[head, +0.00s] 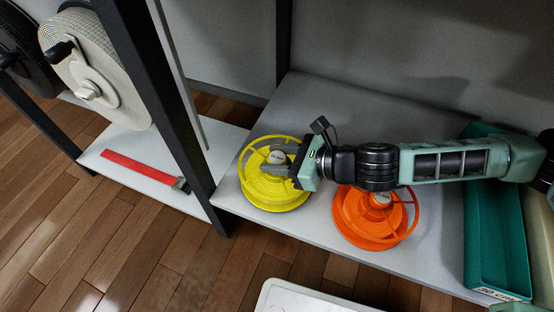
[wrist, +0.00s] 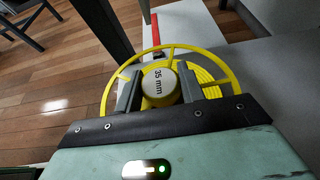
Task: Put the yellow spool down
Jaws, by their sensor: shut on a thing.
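The yellow spool (head: 272,198) is at the left part of the grey shelf in the head view, lying flat with its round face up. I cannot tell for sure whether it touches the shelf. My gripper (head: 277,159) reaches in from the right and is shut on the spool's central hub. In the wrist view the yellow spool (wrist: 210,83) fills the space ahead, and its pale hub cap reads "35 mm". My gripper (wrist: 158,88) has one finger on each side of that hub. The spool's near side is hidden behind the gripper body.
An orange spool (head: 378,222) lies on the shelf (head: 315,225) just right of the yellow one, under my arm. A teal bin (head: 490,235) stands at the right. A dark post (head: 165,110) rises at left, beyond it a red strap (head: 140,168) on a lower board.

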